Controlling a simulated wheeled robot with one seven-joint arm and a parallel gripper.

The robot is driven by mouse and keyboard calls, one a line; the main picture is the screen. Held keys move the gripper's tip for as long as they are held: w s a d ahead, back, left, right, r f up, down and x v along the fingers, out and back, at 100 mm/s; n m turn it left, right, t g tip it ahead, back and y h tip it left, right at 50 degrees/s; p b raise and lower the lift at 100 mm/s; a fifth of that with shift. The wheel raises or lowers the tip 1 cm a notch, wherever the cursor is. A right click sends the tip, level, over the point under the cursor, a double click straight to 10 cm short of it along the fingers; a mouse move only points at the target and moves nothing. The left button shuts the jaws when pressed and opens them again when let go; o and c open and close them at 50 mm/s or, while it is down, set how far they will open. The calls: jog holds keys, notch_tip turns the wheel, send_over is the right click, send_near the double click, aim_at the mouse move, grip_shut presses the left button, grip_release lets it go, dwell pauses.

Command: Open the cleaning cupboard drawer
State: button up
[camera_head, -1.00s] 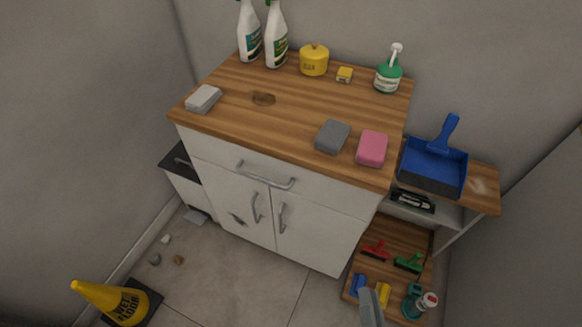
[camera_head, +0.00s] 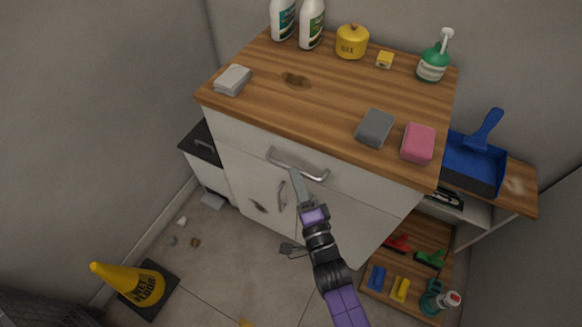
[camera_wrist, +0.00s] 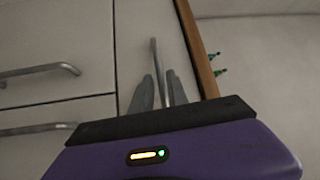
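The cleaning cupboard (camera_head: 270,180) is white with a wooden top. Its drawer (camera_head: 365,187) is the wide front panel just under the top and looks closed. The drawer has a silver bar handle (camera_head: 298,165), which also shows in the wrist view (camera_wrist: 154,58), running upright there. My gripper (camera_head: 296,178) is at the handle's lower side in the head view. In the wrist view my gripper (camera_wrist: 160,82) has its two fingers apart, with part of the handle showing between them. Whether the fingers touch the bar cannot be told.
Two door handles (camera_wrist: 40,72) sit beside the drawer in the wrist view. Bottles, sponges and a wax pot (camera_head: 352,42) stand on the top. A blue dustpan (camera_head: 475,160) lies at right. A wet-floor cone (camera_head: 130,283) stands at left on the floor.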

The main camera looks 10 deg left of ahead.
jog(key=shift+x, duration=1.65)
grip_shut()
